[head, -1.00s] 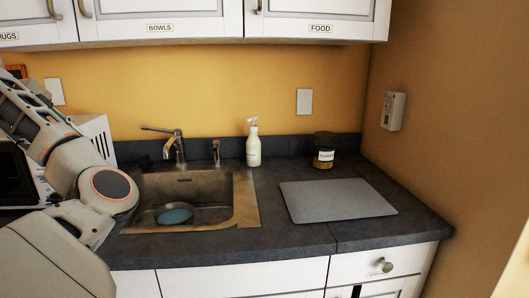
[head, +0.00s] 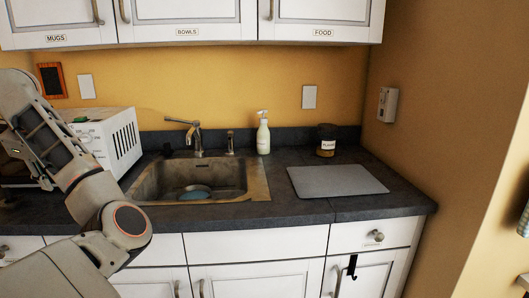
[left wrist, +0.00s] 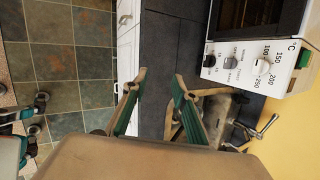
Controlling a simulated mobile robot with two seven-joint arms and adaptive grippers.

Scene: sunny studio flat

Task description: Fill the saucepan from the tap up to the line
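A round, dark-rimmed vessel with a bluish inside, seemingly the saucepan (head: 195,194), sits low in the sink (head: 253,187). The sink's front edge hides part of it, and I cannot make out a handle, a line or the water level. The tap (head: 197,142) stands behind the sink with its lever pointing left; I see no stream. The tap also shows in the left wrist view (left wrist: 263,131), beside the sink. My left gripper (left wrist: 160,88) is open and empty, above the counter's front edge, apart from the sink. My right gripper is out of view.
A soap bottle (head: 263,135), a labelled jar (head: 326,142) and a grey board (head: 338,180) are to the right. Upper cupboards (head: 190,15) hang above. A black hook (head: 351,267) is on a lower door.

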